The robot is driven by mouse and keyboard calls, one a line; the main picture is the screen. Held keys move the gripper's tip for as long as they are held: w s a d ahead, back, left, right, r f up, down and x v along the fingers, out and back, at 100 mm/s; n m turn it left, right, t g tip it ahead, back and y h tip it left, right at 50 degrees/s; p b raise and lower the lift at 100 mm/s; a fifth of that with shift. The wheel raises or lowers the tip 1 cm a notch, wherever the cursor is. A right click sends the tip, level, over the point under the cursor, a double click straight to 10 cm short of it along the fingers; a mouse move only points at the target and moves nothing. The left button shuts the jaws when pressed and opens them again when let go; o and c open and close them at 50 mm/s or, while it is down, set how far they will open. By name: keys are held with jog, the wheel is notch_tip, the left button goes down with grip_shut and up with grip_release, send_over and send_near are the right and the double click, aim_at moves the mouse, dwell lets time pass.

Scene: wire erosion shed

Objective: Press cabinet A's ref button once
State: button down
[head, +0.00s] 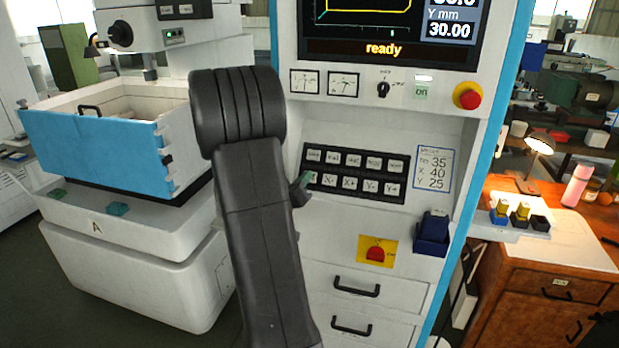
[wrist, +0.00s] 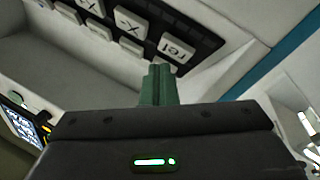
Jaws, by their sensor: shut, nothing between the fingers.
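The control cabinet (head: 450,205) has a dark key panel (head: 355,197) with two rows of pale keys. In the wrist view, a key whose label looks like "ref" or "rel" (wrist: 177,50) lies just beyond my fingertips, beside an X- key (wrist: 131,50). My gripper (head: 303,181) is at the left end of the panel's lower row in the head view and hides part of it. Its green fingers (wrist: 159,72) are shut and empty. I cannot tell whether they touch the key. The letter A (head: 95,225) is on the machine base at left.
The screen (head: 384,48) reads "ready". A red stop button (head: 467,95) and a red knob on yellow (head: 376,252) are on the cabinet. A blue holder (head: 433,235) sticks out at right. A blue-fronted tank (head: 90,150) stands at left, a wooden desk (head: 545,255) at right.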

jog(key=shift+w+f, duration=0.1)
jog(key=shift+w, duration=0.05)
jog(key=shift+w+d+f, duration=0.15)
jog(key=shift+w, duration=0.05)
jog(key=shift+w+f+b, duration=0.2)
jog(key=shift+w+b, duration=0.1)
jog(key=shift+b, duration=0.1)
dwell(0.6)
jog(key=shift+s+r, duration=0.5)
jog(key=shift+s, duration=0.15)
jog(key=shift+p, duration=0.3)
jog(key=s+r, duration=0.1)
jog(key=s+a+r+p, duration=0.1)
jog(key=s+r, duration=0.1)
jog(key=shift+s+a+p, duration=0.25)
jog(key=shift+s+p, duration=0.15)
jog(key=shift+f, duration=0.1)
dwell(0.5)
